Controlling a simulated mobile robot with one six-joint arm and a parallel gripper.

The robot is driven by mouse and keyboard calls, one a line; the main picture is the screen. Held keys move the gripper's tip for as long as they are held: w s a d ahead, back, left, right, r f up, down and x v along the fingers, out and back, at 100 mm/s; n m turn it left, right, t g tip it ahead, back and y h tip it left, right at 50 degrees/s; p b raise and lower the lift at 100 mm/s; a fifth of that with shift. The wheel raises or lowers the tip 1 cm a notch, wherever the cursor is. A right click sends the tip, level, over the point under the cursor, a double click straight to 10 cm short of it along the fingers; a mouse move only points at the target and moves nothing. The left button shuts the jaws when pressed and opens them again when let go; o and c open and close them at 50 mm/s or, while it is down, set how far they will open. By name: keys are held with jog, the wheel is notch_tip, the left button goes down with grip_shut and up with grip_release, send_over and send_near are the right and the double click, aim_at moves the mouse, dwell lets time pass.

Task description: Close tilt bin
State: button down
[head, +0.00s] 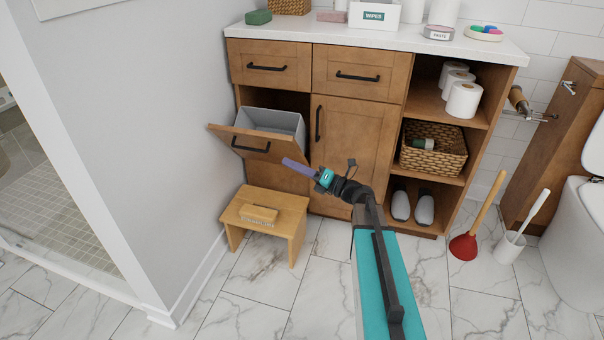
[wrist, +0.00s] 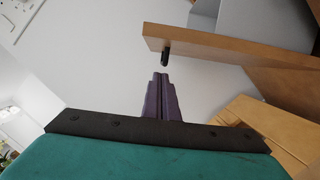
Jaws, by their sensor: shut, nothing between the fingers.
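The tilt bin (head: 240,143) is tipped open at the lower left of the wooden vanity. Its wooden front leans outward, with a black bar handle on it and a grey liner (head: 285,122) inside. My gripper (head: 286,161) is shut and empty, its purple fingers pointing left, close to the right part of the bin front in the head view. In the wrist view the shut fingertips (wrist: 160,75) are just below the edge of the bin front (wrist: 220,48), near the dark handle end (wrist: 165,57). I cannot tell whether they touch it.
A wooden step stool (head: 265,215) with a brush on it stands below the bin. A cabinet door (head: 350,150) is shut to the right. A wall (head: 170,120) is close on the left. A plunger (head: 465,245) and toilet brush (head: 510,245) stand at right.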

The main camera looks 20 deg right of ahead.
jog(key=shift+w+d+r+b, duration=0.15)
jog(key=shift+w+r+b, duration=0.5)
jog(key=shift+w, duration=0.35)
jog(key=shift+w+d+r+b, duration=0.15)
jog(key=shift+w+r+b, duration=0.3)
jog(key=shift+w+r, duration=0.4)
jog(key=shift+w+p, duration=0.25)
jog(key=shift+p, duration=0.1)
